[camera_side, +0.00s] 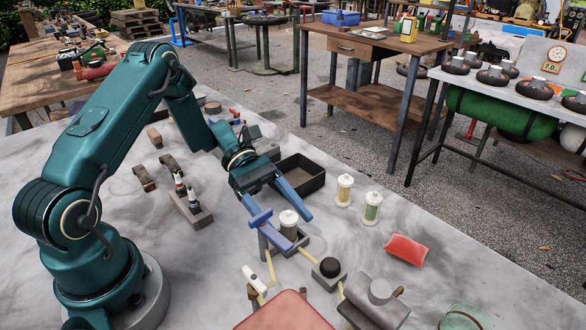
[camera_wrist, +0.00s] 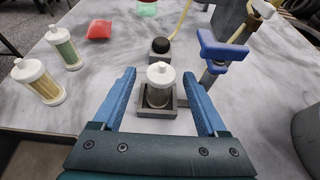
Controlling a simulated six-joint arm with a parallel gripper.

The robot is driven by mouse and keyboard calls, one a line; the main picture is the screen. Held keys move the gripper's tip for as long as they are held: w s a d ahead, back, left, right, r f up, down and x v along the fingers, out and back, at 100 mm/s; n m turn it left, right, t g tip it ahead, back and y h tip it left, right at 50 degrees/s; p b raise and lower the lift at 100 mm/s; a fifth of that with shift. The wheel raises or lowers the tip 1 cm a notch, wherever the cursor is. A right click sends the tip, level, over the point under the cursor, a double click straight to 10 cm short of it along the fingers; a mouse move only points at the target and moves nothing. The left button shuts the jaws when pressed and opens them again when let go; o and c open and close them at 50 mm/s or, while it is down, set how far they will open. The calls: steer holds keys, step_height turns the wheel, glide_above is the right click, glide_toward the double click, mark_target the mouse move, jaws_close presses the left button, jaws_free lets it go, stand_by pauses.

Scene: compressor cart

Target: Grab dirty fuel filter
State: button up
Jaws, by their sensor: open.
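The dirty fuel filter (camera_side: 289,222), a greyish cylinder with a white cap, stands upright in a small square grey holder (camera_side: 303,241). In the wrist view the filter (camera_wrist: 159,88) sits in the middle, in its holder (camera_wrist: 146,112). My gripper (camera_side: 299,231) is open and points down at the filter. In the wrist view the two blue fingers of my gripper (camera_wrist: 160,73) lie left and right of the filter, with visible gaps on both sides. The filter's lower part is hidden by the holder wall.
A yellowish filter (camera_side: 344,190) and a green filter (camera_side: 372,207) stand to the right. A blue-handled valve (camera_wrist: 223,50) stands close by my right finger in the wrist view. A black-knobbed block (camera_side: 329,270), red packet (camera_side: 407,249) and dark open tray (camera_side: 301,178) are nearby.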

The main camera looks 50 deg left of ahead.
steer(key=shift+d+f, duration=0.25)
steer(key=shift+d, duration=0.25)
jaws_close()
steer(key=shift+r, duration=0.1)
